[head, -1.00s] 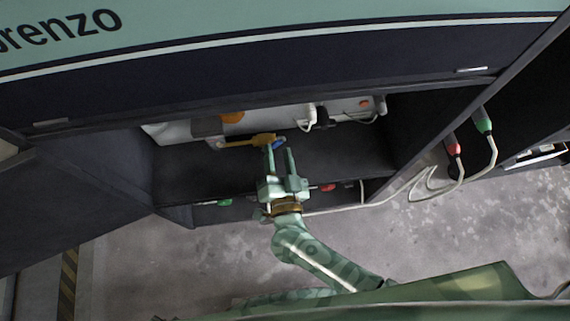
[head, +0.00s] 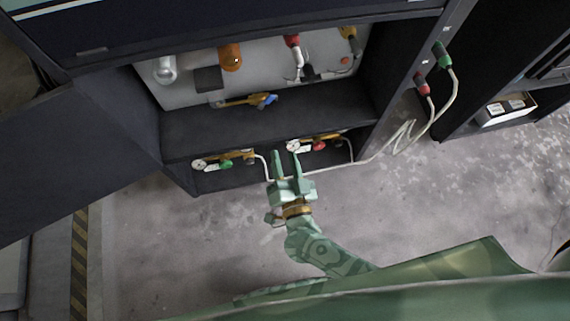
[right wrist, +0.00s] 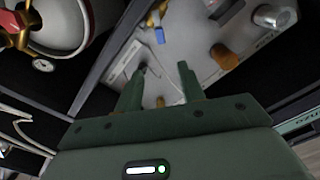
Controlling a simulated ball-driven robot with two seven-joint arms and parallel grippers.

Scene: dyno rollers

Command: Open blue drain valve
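The blue handle also shows at the top of the right wrist view (right wrist: 159,35). My right gripper (head: 284,155) is open and empty, its two fingers parallel. It is below and in front of the valve, apart from it. In the right wrist view both fingers (right wrist: 160,85) are apart with nothing between them. My left gripper is not in view.
Green (head: 226,164) and red (head: 319,146) valves with gauges sit in the lower opening near my right gripper. An orange fitting (head: 231,57) is on the panel above. Hoses with red (head: 422,88) and green (head: 441,55) connectors hang at the right. The floor in front is clear.

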